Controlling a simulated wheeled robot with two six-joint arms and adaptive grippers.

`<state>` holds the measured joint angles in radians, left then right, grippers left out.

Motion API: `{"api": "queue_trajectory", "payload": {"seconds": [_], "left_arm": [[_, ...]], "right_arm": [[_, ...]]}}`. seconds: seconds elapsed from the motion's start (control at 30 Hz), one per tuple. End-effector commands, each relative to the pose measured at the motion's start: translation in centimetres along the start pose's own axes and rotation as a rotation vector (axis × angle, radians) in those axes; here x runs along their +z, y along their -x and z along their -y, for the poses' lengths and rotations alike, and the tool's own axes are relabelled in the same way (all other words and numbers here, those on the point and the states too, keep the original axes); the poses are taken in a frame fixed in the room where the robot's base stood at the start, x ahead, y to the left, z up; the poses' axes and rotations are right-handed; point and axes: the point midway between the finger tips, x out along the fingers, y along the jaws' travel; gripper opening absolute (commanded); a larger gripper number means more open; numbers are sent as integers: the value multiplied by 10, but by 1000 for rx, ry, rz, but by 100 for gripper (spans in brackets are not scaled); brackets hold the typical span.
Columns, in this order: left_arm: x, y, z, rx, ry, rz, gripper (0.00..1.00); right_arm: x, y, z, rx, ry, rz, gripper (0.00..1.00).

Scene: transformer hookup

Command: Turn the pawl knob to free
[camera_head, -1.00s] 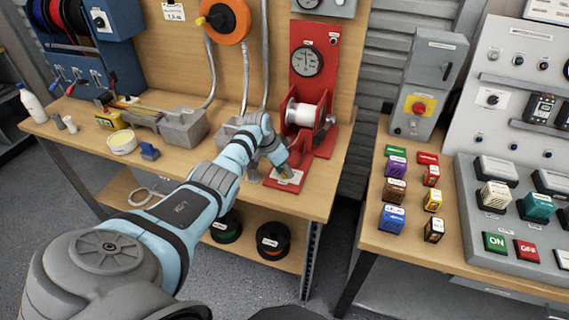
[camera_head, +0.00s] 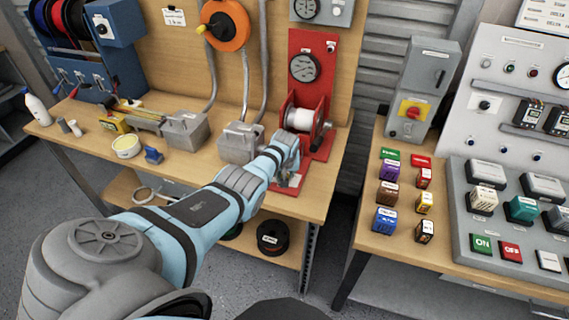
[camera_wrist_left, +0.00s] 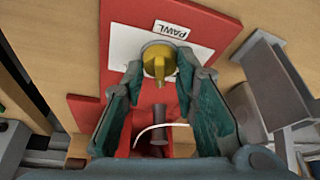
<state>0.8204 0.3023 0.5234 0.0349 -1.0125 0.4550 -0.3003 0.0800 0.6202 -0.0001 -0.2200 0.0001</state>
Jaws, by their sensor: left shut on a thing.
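The yellow pawl knob (camera_wrist_left: 158,62) stands on a round grey base over a white plate on the red stand, beside a label reading PAWL (camera_wrist_left: 172,29). My left gripper (camera_wrist_left: 160,75) has its teal-padded fingers on either side of the knob, shut on it. The knob's pointed end faces toward the lower part of the wrist view. In the head view my left gripper (camera_head: 287,181) reaches down at the front of the red stand (camera_head: 318,146), and my wrist hides the knob there. My right gripper is in neither view.
A white spool (camera_head: 303,118) sits on the red stand below a round gauge (camera_head: 304,67). A grey box (camera_head: 240,143) stands left of my wrist. A second table (camera_head: 450,250) with several coloured blocks stands to the right, across a gap.

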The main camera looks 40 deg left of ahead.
Motion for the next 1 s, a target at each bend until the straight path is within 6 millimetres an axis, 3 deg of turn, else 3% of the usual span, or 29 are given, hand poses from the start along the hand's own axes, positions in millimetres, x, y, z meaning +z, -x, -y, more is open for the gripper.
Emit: {"api": "queue_trajectory", "payload": {"seconds": [0.5, 1.0], "left_arm": [[0, -4, -3, -147, 358, -1, 0], [0, -1, -3, -183, 445, 2, 0]], "right_arm": [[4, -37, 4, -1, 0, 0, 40], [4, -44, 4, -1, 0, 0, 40]]}}
